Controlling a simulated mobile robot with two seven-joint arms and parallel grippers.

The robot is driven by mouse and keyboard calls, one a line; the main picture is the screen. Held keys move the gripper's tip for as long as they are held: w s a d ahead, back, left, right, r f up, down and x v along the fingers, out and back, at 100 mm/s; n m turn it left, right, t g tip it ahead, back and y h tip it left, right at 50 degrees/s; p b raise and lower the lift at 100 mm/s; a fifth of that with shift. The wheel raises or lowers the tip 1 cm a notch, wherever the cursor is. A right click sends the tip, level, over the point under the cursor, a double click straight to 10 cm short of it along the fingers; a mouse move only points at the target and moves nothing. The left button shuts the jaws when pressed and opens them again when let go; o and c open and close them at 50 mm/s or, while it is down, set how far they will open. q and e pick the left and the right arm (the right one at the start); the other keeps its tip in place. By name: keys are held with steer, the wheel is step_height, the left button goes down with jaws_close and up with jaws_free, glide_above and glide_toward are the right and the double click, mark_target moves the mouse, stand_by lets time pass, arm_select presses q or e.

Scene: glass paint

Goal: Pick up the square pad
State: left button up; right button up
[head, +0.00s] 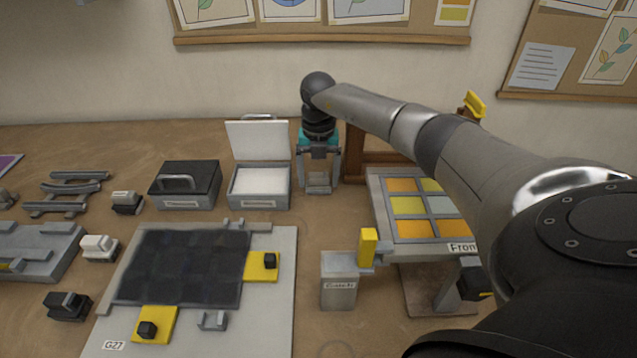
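An open case (235,201) with a raised white lid stands at the back middle of the table. A flat white pad-like surface (260,182) fills it; I cannot tell for sure whether this is the square pad. My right gripper (319,188) points down just right of the case, its two fingers apart. A small pale grey piece (318,181) shows between the fingers; I cannot tell whether they touch it. My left gripper is not in view.
A closed black-lidded case (186,180) stands left of the open one. A dark-gridded board (275,320) with yellow clamps lies in front. A framed panel of coloured panes (400,242) stands right, partly behind my arm. A grey labelled block (338,287) stands near it.

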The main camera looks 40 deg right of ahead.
mark_target(319, 175)
steer(key=c, duration=1)
steer(key=shift+o, duration=0.2)
steer(key=shift+r, duration=0.15)
step_height(319, 175, up, 20)
steer(key=p, duration=0.2)
